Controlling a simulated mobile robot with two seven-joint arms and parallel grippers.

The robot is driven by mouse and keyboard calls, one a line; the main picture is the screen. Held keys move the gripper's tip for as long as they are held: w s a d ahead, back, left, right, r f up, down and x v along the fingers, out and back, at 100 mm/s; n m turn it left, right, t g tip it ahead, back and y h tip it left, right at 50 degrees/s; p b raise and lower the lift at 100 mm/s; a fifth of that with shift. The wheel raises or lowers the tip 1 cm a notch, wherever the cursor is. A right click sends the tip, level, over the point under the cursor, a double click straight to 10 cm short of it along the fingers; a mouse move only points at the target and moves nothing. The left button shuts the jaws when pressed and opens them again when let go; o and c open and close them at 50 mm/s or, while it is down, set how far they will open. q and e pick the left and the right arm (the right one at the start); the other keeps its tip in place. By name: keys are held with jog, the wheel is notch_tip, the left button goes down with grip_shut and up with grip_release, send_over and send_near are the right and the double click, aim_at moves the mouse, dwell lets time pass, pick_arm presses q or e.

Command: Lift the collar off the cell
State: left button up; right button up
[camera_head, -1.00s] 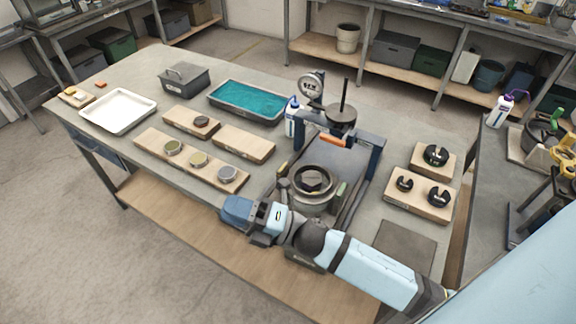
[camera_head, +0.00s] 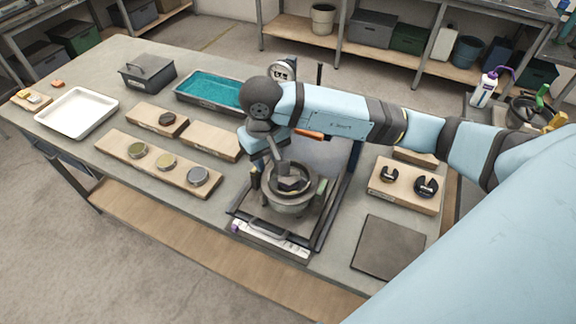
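The cell (camera_head: 286,202) is a round grey metal pot on the frame's base plate, with a wide rim. A dark piece that may be the collar (camera_head: 293,184) shows in its mouth, but I cannot tell its edges from the gripper's parts. My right arm reaches in from the right over the frame and bends down. My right gripper (camera_head: 286,178) points down into the cell's mouth, at or just over the dark piece. Its fingertips are too small and hidden to show whether they grip. My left gripper is not in view.
The lever frame's blue post (camera_head: 355,158) stands right of the cell, with an orange handle (camera_head: 308,134) behind. Wooden blocks with slotted dark weights (camera_head: 426,185) lie right. A board with round discs (camera_head: 157,165), a teal tray (camera_head: 208,92) and a white tray (camera_head: 77,113) lie left.

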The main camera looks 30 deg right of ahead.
send_over(270, 191)
jog(key=f, duration=0.5)
jog(key=shift+w+p, duration=0.25)
jog(key=shift+p, duration=0.05)
jog(key=f+p, duration=0.1)
jog(key=f, duration=0.3)
jog(key=shift+s+f+p, duration=0.2)
jog(key=shift+f+p, duration=0.05)
jog(key=shift+p, duration=0.1)
jog(key=shift+f, duration=0.35)
jog(key=shift+c, duration=0.3)
grip_shut()
